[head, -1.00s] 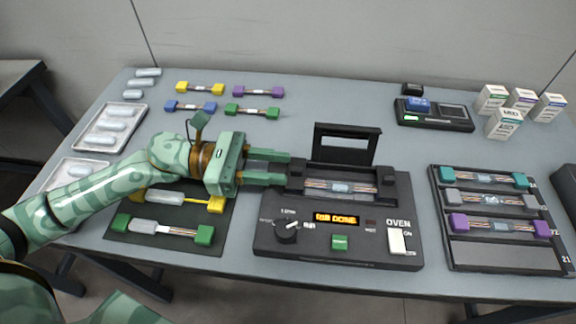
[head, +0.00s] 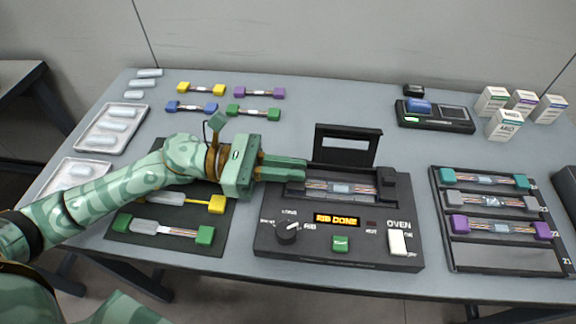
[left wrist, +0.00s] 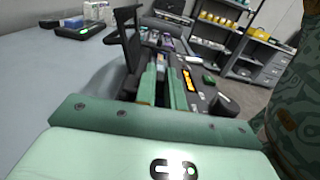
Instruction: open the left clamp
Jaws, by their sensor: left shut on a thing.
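The black oven unit (head: 375,235) stands on the table with its lid (head: 345,148) upright. Its orange display reads "RIB DONE". A fiber splice (head: 340,188) lies in its trough, between the left clamp (head: 293,190), mostly hidden by my fingers, and the right clamp (head: 389,186), which looks shut. My left gripper (head: 303,169) is shut on the left clamp at the trough's left end. In the left wrist view its fingers (left wrist: 165,88) reach toward the unit, and their tips are hard to make out. My right gripper is not in view.
A dark mat (head: 150,240) with yellow-ended and green-ended pieces lies left of the unit. A black rack (head: 500,255) with several fiber pieces is to the right. Several colored pieces, a small device (head: 435,115) and boxes stand at the back.

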